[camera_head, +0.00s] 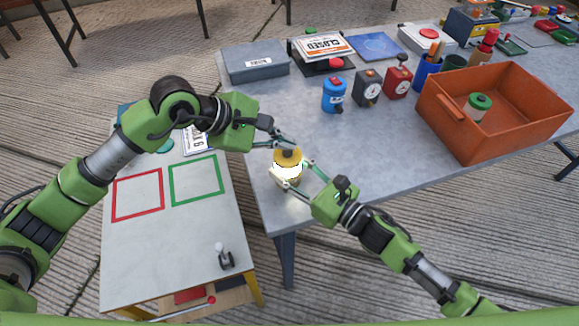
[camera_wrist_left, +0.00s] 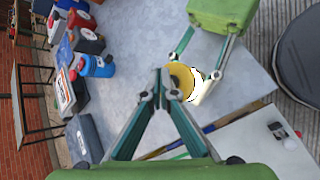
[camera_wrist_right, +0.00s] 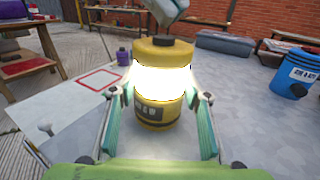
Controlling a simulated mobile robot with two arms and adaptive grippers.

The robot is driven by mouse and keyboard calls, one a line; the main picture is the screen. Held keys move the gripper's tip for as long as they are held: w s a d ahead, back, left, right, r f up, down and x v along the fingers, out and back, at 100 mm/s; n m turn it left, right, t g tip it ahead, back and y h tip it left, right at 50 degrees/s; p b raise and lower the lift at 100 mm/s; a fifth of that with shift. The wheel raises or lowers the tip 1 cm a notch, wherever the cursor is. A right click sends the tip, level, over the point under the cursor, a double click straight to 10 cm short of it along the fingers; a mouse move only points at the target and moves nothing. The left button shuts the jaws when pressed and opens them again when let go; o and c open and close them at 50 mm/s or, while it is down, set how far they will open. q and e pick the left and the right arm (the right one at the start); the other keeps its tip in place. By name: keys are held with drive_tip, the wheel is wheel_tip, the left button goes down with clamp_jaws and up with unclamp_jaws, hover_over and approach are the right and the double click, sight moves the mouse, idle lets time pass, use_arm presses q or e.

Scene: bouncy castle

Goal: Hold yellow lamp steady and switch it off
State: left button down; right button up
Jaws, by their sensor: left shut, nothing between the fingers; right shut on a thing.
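The yellow lamp (camera_head: 285,161) stands upright near the left edge of the grey table. A bright white band glows around its middle, and a dark knob (camera_wrist_right: 163,40) sits on its top. My right gripper (camera_wrist_right: 158,97) is shut around the lamp's body, one finger on each side. My left gripper (camera_head: 289,145) is shut and empty, its tips just above the lamp's top. In the left wrist view its closed tips (camera_wrist_left: 160,92) show beside the lamp (camera_wrist_left: 180,80). I cannot tell whether they touch the knob.
Blue (camera_head: 334,95), black (camera_head: 367,88) and red (camera_head: 398,80) devices stand behind the lamp. An orange crate (camera_head: 450,117) holding a green-topped thing is at the right. A lower white table (camera_head: 155,244) with red and green outlined squares is at the left. The grey table's front middle is clear.

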sight(285, 153)
use_arm(q)
drive_tip(key=shift+f, duration=0.1)
idle(0.6)
drive_tip(key=shift+f, duration=0.35)
idle(0.5)
drive_tip(key=shift+r, duration=0.45)
drive_tip(key=shift+r, duration=3.05)
